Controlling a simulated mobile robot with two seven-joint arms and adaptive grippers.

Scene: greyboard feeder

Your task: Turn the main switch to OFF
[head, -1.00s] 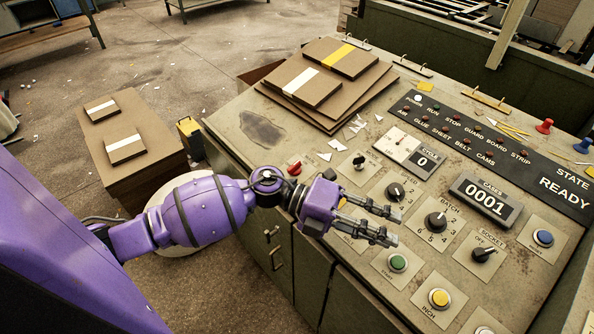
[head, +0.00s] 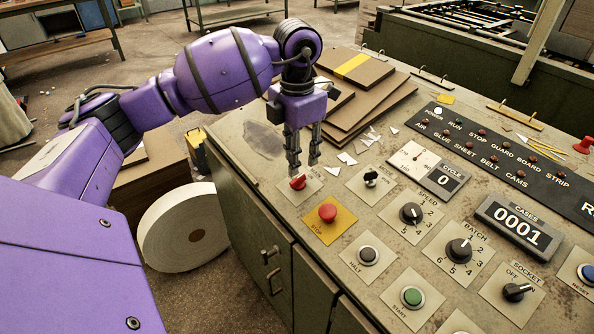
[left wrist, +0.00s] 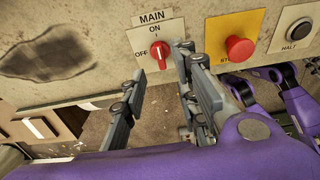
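The main switch is a small red rotary knob (head: 298,183) on a pale plate near the console's front left edge. In the left wrist view the knob (left wrist: 160,53) sits below the word ON, with OFF to its left. Its white pointer line looks upright, towards ON. My left gripper (head: 303,168) points down just above the switch in the head view. Its fingers are apart and empty; in the left wrist view the gripper (left wrist: 161,62) has one fingertip on each side of the knob. I cannot tell whether they touch it. My right gripper is not in view.
A red stop button (head: 327,213) on a yellow plate is close beside the switch. A halt button (head: 368,256) and a black selector (head: 371,179) are near too. Stacked brown boards (head: 370,100) lie behind the gripper. A white roll (head: 165,238) stands on the floor.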

